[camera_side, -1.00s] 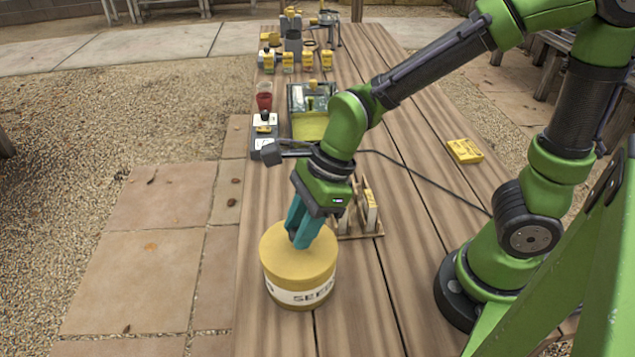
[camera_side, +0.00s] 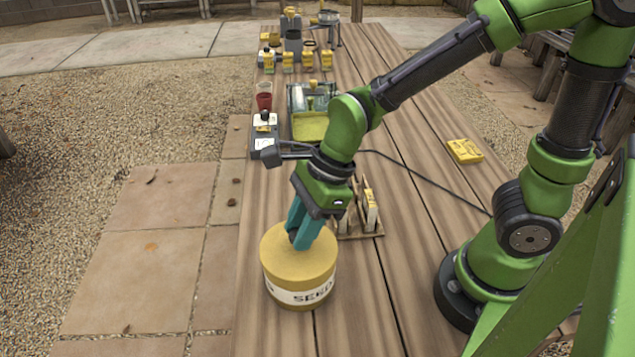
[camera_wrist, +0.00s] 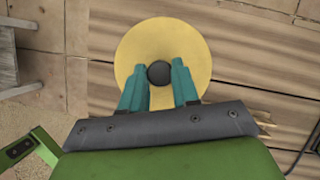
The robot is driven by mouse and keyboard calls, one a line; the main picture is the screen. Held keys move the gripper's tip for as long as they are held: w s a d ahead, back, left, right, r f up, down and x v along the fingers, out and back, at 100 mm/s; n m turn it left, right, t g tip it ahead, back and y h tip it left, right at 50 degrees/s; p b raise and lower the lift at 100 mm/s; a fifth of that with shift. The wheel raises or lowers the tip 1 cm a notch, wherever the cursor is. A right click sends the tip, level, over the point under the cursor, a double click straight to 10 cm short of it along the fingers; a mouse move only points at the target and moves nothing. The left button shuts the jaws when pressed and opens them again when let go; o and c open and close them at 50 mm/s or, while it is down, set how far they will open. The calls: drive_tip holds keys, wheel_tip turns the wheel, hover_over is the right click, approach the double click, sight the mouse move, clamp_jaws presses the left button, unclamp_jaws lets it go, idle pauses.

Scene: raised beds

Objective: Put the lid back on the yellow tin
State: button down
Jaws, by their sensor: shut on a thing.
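The yellow tin (camera_side: 300,295) stands upright near the front of the wooden table, with a white band lettered "SEED". The round yellow lid (camera_side: 280,243) sits on top of the tin and looks level; I cannot tell whether it is pressed fully down. In the wrist view the lid (camera_wrist: 139,55) fills the middle, with a dark round knob (camera_wrist: 159,73) at its centre. My gripper (camera_side: 297,240) is over the lid with its teal fingers pointing down. In the wrist view my gripper's fingers (camera_wrist: 159,82) are on both sides of the knob and shut on it.
A wooden rack (camera_side: 362,212) with upright packets stands just behind the tin. A yellow packet (camera_side: 464,151) lies to the right. The table's left edge is close to the tin.

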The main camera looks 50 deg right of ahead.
idle(0.3)
drive_tip(key=c, duration=0.8)
unclamp_jaws()
drive_tip(key=shift+o, duration=0.7)
drive_tip(key=o, duration=0.4)
drive_tip(key=shift+r, duration=3.55)
clamp_jaws()
